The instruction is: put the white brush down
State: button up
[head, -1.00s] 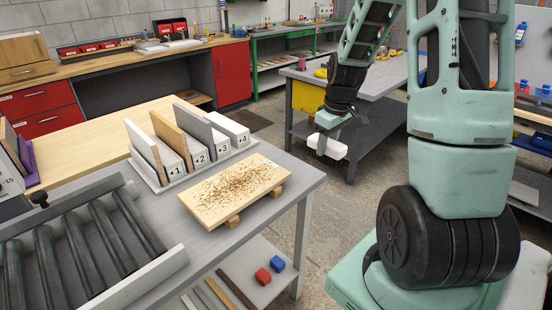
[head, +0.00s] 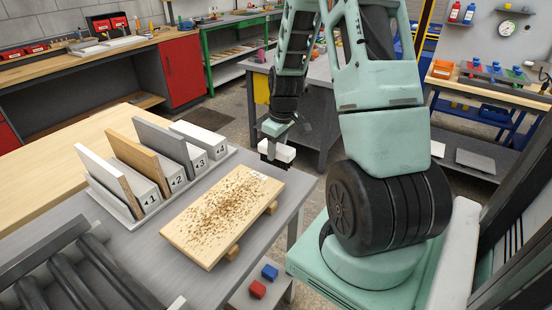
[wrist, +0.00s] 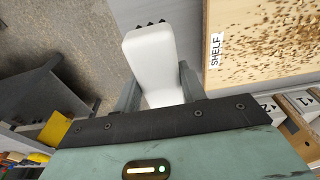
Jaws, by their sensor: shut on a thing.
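The white brush (head: 284,153) is held in my gripper (head: 272,140), just past the far right corner of the wooden board in the head view. In the wrist view the white brush (wrist: 153,55) sticks out between the two fingers of my gripper (wrist: 158,88), with dark bristle tips showing at its far end. The brush hangs beside the board, over the gap between the table edge and the floor. The board (head: 192,247) lies on two wooden strips on the grey table and is strewn with brown chips. In the wrist view the board (wrist: 222,75) bears a SHELF label.
A rack with numbered slots (head: 132,215) holding upright panels stands left of the board. A roller conveyor (head: 75,275) is at the lower left. Red (head: 257,289) and blue (head: 270,271) blocks lie on the lower shelf. A grey workbench (head: 318,100) stands behind my arm.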

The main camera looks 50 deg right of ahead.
aim_at(277, 159)
jog(key=shift+f, duration=1.95)
jog(key=shift+f, duration=0.15)
jog(key=o, duration=1)
